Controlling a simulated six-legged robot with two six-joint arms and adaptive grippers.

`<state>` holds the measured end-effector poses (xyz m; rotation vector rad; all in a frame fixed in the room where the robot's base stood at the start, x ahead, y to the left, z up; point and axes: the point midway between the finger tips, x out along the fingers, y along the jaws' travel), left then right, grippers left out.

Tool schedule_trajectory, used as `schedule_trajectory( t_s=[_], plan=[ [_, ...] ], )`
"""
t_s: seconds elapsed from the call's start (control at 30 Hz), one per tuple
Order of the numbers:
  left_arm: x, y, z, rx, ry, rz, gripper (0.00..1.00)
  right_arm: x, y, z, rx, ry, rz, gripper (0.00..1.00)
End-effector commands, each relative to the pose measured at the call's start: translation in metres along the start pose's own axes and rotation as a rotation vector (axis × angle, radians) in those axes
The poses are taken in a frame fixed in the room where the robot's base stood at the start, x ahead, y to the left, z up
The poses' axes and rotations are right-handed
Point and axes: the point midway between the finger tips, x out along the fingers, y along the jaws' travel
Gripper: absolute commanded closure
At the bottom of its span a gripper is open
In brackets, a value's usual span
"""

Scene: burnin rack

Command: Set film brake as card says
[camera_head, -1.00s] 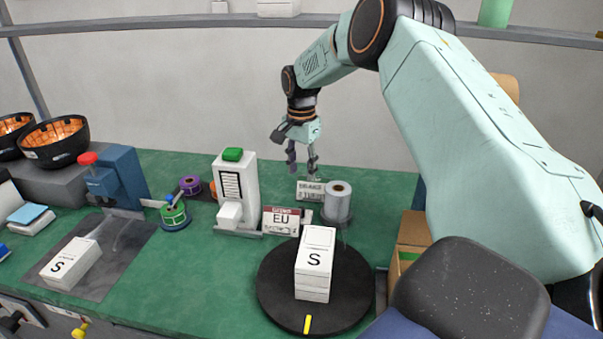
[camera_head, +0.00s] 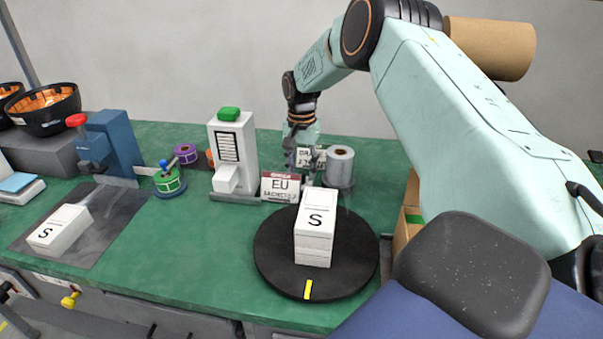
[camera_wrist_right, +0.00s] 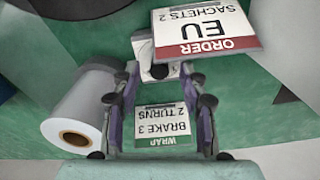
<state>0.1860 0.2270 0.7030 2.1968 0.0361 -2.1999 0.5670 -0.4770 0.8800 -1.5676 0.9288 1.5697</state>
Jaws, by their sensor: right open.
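My right gripper (camera_head: 298,152) is low over the far side of the green bench, beside the film roll (camera_head: 340,166). The wrap card (camera_head: 311,158) is partly hidden by it. In the right wrist view my right gripper (camera_wrist_right: 162,88) is open, with the wrap card (camera_wrist_right: 162,122) showing between its fingers, upside down: "WRAP BRAKE 3 2 TURNS". I cannot tell whether a finger touches the card. The grey film roll (camera_wrist_right: 82,105) lies left of the fingers there. I cannot clearly identify a brake control. My left gripper is not in view.
The order card (camera_head: 280,187), "EU SACHETS 2", stands in front of the gripper. A black turntable (camera_head: 273,262) holds stacked white boxes marked S (camera_head: 315,240). A white device with a green button (camera_head: 229,114) stands left. A blue press (camera_head: 122,145) is farther left.

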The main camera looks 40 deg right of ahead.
Motion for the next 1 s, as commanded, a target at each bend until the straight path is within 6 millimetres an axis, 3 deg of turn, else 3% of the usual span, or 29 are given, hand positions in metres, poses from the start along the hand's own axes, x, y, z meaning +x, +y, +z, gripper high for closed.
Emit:
schedule_trajectory(
  t_s=[0.13,0.43,0.9,1.0],
  plan=[
    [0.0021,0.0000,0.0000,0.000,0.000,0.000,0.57,0.0106,0.0000,0.0002,0.000,0.000,0.000,0.57],
    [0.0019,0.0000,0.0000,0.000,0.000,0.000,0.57,0.0118,-0.0001,0.0002,0.000,0.000,0.000,0.58],
    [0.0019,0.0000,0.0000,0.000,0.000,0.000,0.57,0.0116,-0.0001,0.0003,0.000,0.000,0.000,0.98],
    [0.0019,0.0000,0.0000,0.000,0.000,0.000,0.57,0.0115,-0.0001,0.0003,0.000,0.000,0.000,1.00]
  ],
)
